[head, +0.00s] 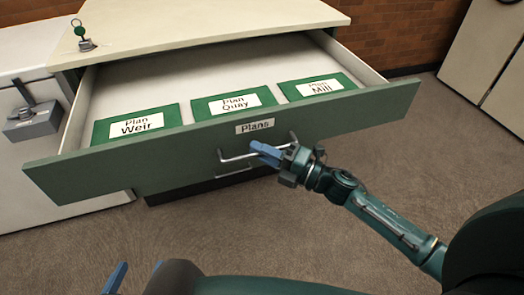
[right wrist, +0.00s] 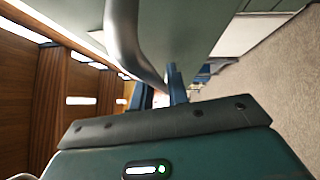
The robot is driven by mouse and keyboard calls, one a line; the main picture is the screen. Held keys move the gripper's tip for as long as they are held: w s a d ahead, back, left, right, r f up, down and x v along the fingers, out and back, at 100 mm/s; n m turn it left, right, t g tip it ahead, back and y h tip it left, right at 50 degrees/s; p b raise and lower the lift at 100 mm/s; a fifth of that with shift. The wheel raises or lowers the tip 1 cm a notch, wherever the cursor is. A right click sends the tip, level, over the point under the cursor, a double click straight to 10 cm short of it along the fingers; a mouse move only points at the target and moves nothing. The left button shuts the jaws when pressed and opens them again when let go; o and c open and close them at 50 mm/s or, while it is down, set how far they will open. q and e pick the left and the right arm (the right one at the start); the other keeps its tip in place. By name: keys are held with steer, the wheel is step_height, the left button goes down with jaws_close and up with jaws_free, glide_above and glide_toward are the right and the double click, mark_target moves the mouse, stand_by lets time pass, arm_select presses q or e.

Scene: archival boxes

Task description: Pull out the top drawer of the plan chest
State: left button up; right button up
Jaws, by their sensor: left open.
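The top drawer (head: 190,155) of the plan chest (head: 200,18) stands far out, its green front labelled "Plans" and its inside showing. Its metal bar handle (head: 235,157) is on the front below the label. My right gripper (head: 265,152) is at the handle, its blue fingers closed around the bar. In the right wrist view the handle (right wrist: 128,40) runs down between the fingers (right wrist: 160,92). My left gripper (head: 136,276) is open and empty at the bottom left, low and away from the drawer, partly hidden by my arm.
Three green plan folders, Weir (head: 137,124), Quay (head: 234,103) and Mill (head: 317,87), lie in the drawer. A white cabinet (head: 30,60) with a grey lock box (head: 33,121) stands at left. Carpet in front is clear.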

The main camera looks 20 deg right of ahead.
steer(key=o, duration=0.3)
arm_select(q)
steer(key=shift+r, duration=0.1)
steer(key=shift+s+a, duration=0.1)
steer(key=shift+a, duration=0.05)
arm_select(e)
steer(key=v, duration=1.3)
steer(key=shift+s, duration=0.15)
